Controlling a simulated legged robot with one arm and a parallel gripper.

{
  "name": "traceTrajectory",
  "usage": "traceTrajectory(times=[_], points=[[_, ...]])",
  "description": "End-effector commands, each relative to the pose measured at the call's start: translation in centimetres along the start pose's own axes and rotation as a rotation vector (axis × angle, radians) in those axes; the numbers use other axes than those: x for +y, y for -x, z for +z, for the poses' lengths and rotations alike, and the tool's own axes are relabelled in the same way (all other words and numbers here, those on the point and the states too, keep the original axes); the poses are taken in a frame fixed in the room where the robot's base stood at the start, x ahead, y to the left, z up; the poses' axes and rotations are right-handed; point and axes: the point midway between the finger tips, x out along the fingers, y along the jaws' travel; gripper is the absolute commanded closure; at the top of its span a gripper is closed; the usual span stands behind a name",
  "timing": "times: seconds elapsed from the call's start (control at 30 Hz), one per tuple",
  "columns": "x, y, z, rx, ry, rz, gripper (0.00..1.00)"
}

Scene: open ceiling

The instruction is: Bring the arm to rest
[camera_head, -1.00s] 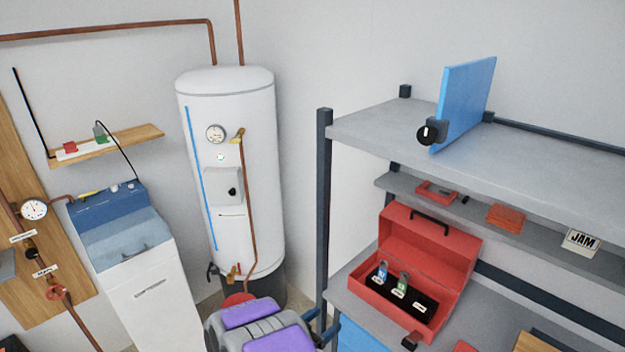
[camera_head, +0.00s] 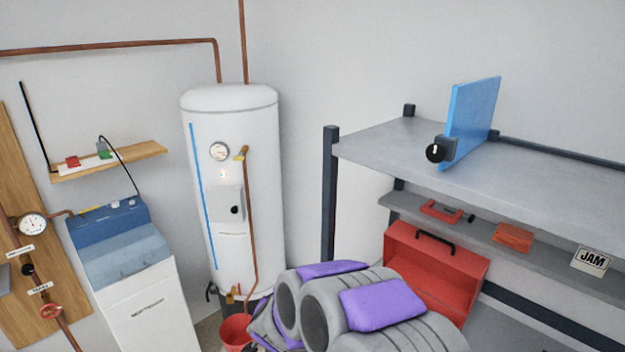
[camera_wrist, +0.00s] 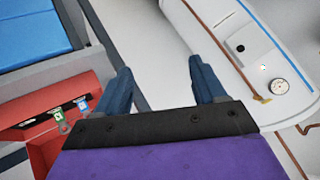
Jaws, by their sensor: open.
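My arm, grey with purple panels, rises at the bottom middle of the head view, in front of the shelf unit and the foot of the white tank (camera_head: 232,190). My gripper (camera_wrist: 165,85) shows in the wrist view with its two blue fingers apart and nothing between them. Past the fingers are pale wall and a dark shelf post. The fingertips cannot be made out in the head view. The arm hides the lower front of the red toolbox (camera_head: 430,268); in the wrist view the toolbox (camera_wrist: 30,135) lies left of the fingers, with tagged items in it.
The grey shelf unit (camera_head: 380,145) stands at the right, with a blue panel (camera_head: 468,122) upright on top. A red bucket (camera_head: 236,332) is on the floor beside my arm. A white appliance (camera_head: 140,290), a wooden wall shelf (camera_head: 125,158) and copper pipes (camera_head: 110,46) are at the left.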

Motion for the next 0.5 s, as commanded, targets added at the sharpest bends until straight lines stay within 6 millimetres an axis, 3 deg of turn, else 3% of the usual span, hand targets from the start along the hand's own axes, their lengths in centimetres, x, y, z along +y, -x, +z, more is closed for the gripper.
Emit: traceTrajectory(times=[0.1,0.27,0.37,0.5], points=[[-0.7,3.6,-0.5,-0.109,0.036,-0.085,0.30],[0.1,9.0,0.1,-0.264,0.118,-0.153,0.30],[1.6,12.5,0.8,-0.353,0.180,-0.165,0.30],[5.1,17.5,2.3,-0.479,0.268,-0.140,0.30]])
